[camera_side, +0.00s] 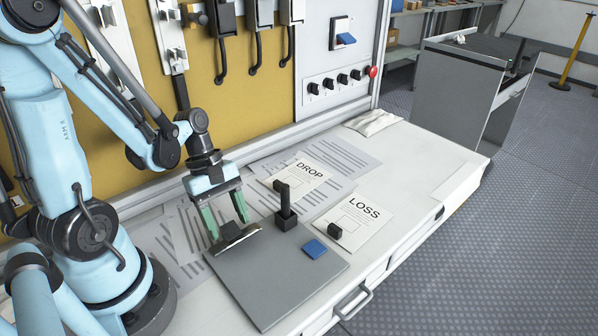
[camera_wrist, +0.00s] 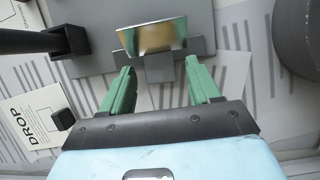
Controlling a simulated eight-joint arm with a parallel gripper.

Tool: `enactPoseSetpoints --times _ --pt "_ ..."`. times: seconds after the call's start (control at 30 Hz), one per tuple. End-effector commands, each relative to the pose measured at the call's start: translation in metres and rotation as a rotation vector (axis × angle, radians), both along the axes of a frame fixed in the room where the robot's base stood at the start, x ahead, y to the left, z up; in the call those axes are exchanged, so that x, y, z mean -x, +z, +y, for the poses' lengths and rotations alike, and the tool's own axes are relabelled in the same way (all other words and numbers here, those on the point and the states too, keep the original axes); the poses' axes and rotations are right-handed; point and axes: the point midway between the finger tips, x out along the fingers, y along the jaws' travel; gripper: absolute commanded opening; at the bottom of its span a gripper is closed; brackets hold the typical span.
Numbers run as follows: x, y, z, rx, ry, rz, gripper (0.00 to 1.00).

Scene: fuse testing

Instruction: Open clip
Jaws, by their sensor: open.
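The clip (camera_side: 236,236) is a dark piece with a shiny metal plate, at the back left edge of a grey board (camera_side: 275,275). In the wrist view its reflective plate (camera_wrist: 152,37) stands at top centre, with a dark grey bar and a middle tab in front of it. My gripper (camera_side: 228,230) points down at the clip with its two green fingers spread. In the wrist view the open fingertips (camera_wrist: 160,67) are on either side of the middle tab, with nothing gripped. I cannot tell whether they touch the clip.
A black upright holder (camera_side: 286,217) stands on the board, right of the clip. A blue square (camera_side: 314,248) lies near it. The DROP card (camera_side: 308,176) and LOSS card (camera_side: 362,212) lie behind and right, each with a small black block. The table's right end is mostly clear.

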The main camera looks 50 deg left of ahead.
Motion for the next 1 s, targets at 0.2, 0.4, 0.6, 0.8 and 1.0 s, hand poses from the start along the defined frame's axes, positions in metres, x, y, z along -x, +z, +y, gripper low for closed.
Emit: enactPoseSetpoints --times 0.2,0.4,0.6,0.8,1.0 --pt "0.0000 -0.0002 -0.0002 0.000 0.000 0.000 0.62" --pt "0.0000 -0.0001 -0.0001 0.000 0.000 0.000 0.34" --pt "0.0000 -0.0001 -0.0001 0.000 0.000 0.000 0.06" --pt "-0.0004 -0.0017 0.0016 0.041 0.004 0.004 0.06" --pt "-0.0004 -0.0043 0.0034 0.119 0.002 0.002 0.06"
